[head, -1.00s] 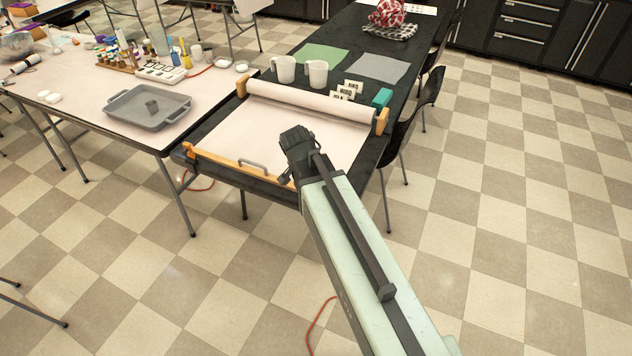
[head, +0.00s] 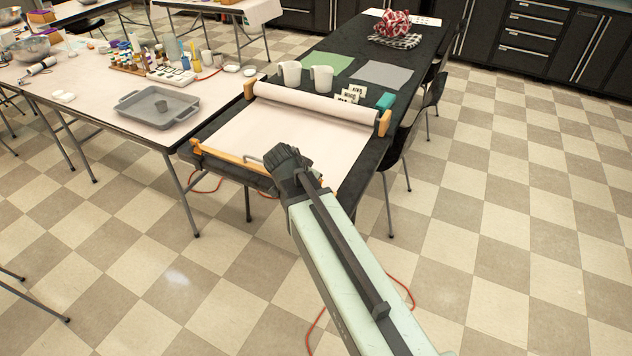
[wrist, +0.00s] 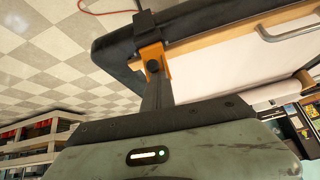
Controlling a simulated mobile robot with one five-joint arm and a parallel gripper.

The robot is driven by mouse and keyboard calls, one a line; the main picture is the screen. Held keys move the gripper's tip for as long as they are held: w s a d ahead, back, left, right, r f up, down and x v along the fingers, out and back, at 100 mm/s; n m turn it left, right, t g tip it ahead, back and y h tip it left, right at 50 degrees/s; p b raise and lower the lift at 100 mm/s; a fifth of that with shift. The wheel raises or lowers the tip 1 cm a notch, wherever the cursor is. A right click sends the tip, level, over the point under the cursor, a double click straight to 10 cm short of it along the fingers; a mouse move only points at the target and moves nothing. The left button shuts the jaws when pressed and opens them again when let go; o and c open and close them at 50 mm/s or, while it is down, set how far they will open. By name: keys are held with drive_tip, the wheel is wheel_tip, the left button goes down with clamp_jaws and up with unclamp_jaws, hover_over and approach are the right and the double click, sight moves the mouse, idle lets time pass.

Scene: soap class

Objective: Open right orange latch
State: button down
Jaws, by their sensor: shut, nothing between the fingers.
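The right orange latch (wrist: 148,53) shows in the wrist view at the corner of a dark-edged frame, right at the tip of my gripper (wrist: 154,85). A dark round tip sits against the orange piece; I cannot tell if they touch. In the head view my gripper (head: 287,160) is over the right end of the wooden front bar (head: 228,157) and hides this latch. The gripper is shut and empty. The left orange latch (head: 195,147) is at the bar's other end.
White paper (head: 265,130) from a roll (head: 315,101) covers the board. A chair (head: 400,150) is right of the table.

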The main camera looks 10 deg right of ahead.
drive_tip(key=shift+s+d+f, duration=0.15)
drive_tip(key=shift+s+d, duration=0.05)
drive_tip(key=shift+s, duration=0.2)
drive_tip(key=shift+s+a, duration=0.1)
drive_tip(key=shift+s, duration=0.25)
drive_tip(key=shift+a, duration=0.1)
drive_tip(key=shift+a+r+p, duration=0.1)
drive_tip(key=shift+r+p, duration=0.65)
drive_tip(key=shift+r, duration=0.05)
drive_tip(key=shift+w, duration=0.2)
drive_tip(key=shift+s, duration=0.1)
